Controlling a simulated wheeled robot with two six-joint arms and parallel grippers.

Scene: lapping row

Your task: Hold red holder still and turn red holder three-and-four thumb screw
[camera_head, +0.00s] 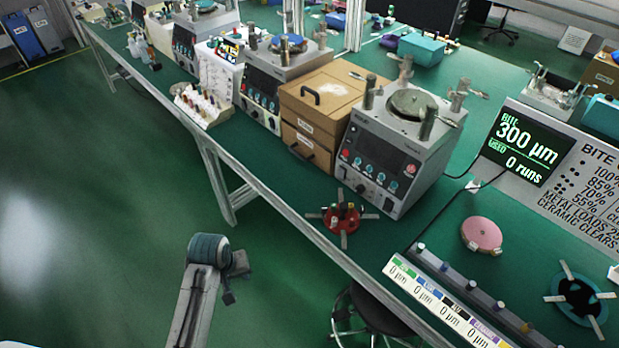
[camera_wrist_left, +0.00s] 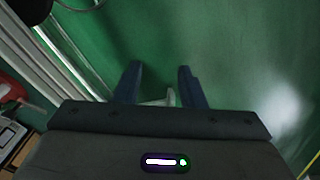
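The red holder (camera_head: 342,219) lies on the green bench top close to its front edge, in front of the grey lapping machine. It is a red round body with several pale arms and dark and red knobs on top. Which knob is the three-and-four thumb screw is too small to tell. My left gripper (camera_head: 232,290) is off the bench over the floor, left of and apart from the holder. In the left wrist view its two fingers (camera_wrist_left: 158,84) stand apart with nothing between them. My right gripper is in neither view.
The grey lapping machine (camera_head: 396,145) and a wooden drawer box (camera_head: 318,105) stand behind the holder. A pink disc (camera_head: 482,235), a teal holder (camera_head: 580,299) and a labelled strip (camera_head: 445,305) lie to the right. A black stool (camera_head: 375,308) is below the bench edge.

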